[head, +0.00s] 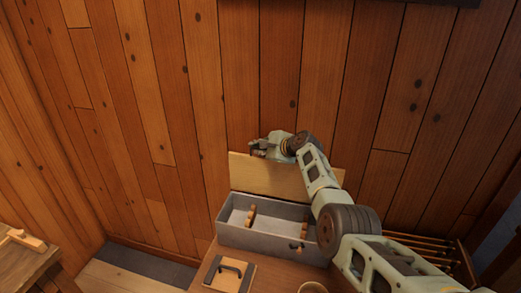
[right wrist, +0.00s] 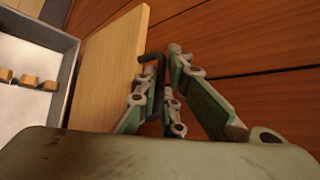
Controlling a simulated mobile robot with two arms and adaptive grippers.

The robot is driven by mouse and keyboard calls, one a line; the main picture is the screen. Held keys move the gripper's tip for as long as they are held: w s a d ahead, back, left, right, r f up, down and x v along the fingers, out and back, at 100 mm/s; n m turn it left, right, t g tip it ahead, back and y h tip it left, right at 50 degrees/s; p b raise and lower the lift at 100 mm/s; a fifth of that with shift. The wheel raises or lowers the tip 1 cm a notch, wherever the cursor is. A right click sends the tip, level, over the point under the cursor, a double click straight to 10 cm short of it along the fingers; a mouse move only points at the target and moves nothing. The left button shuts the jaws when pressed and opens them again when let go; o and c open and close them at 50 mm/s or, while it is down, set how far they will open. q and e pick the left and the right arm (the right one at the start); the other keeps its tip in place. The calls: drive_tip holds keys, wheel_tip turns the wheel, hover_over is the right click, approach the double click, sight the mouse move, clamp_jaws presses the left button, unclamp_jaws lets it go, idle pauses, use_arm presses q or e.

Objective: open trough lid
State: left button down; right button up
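The grey trough (head: 262,238) stands on the table with its top uncovered. Its pale wooden lid (head: 275,178) stands raised along the back edge, in front of the wall. In the right wrist view the lid (right wrist: 112,62) shows edge-on beside the open trough (right wrist: 68,70). A dark bar handle (right wrist: 150,57) sticks out from the lid's outer side. My right gripper (head: 258,149) is at the lid's top edge, its fingers close around the handle and seemingly shut on it; finger contact is partly hidden. My left gripper is not in view.
Wooden spool pieces (head: 251,216) lie inside the trough. A small board with a dark handle (head: 230,272) lies in front of it, beside a round cup-like rim (head: 312,287). A rack of wooden bars (head: 425,245) is at right. The plank wall (head: 300,80) is close behind the lid.

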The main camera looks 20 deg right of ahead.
drive_tip(key=o, duration=0.4)
drive_tip(key=shift+c, duration=0.2)
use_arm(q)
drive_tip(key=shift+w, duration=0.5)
use_arm(e)
drive_tip(key=shift+s, duration=0.1)
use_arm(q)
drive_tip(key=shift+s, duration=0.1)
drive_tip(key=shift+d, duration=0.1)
use_arm(e)
drive_tip(key=v, duration=1.2)
